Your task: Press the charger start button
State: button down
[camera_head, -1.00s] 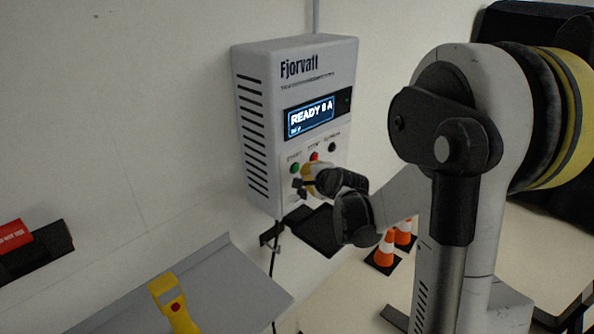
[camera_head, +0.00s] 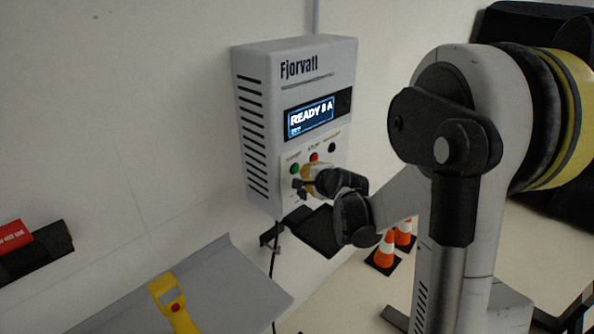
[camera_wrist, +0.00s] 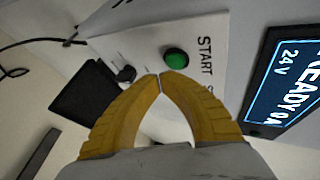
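The Fjorvatt charger (camera_head: 268,70) is a pale grey box on the wall, with a lit display (camera_head: 310,117) reading READY. The green START button (camera_head: 294,169) is at the left of the button row, beside a red button (camera_head: 314,157) and a black one (camera_head: 332,147). In the wrist view the green button (camera_wrist: 176,58) lies just beyond my yellow fingertips (camera_wrist: 160,82), slightly to their right. The fingertips meet with nothing between them. In the head view my gripper (camera_head: 306,180) is just below the green button; contact cannot be told.
A black knob (camera_wrist: 125,74) is left of my fingertips in the wrist view. A grey shelf (camera_head: 225,275) with a yellow handheld device (camera_head: 172,300) is at the lower left. Orange-and-white cones (camera_head: 386,250) stand on the floor behind my arm.

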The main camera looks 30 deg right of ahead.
jog(key=shift+w, duration=0.1)
dwell(0.4)
jog(key=shift+w+a, duration=0.15)
jog(key=shift+w, duration=0.15)
jog(key=shift+w+a, duration=0.15)
jog(key=shift+w, duration=0.25)
dwell(0.7)
jog(key=shift+s+b, duration=0.1)
jog(key=shift+b, duration=0.2)
jog(key=shift+s+d, duration=0.3)
jog(key=shift+s, duration=0.4)
jog(key=s, duration=0.1)
jog(key=s+d, duration=0.1)
jog(key=s, duration=0.2)
jog(key=shift+s+d, duration=0.35)
dwell(0.6)
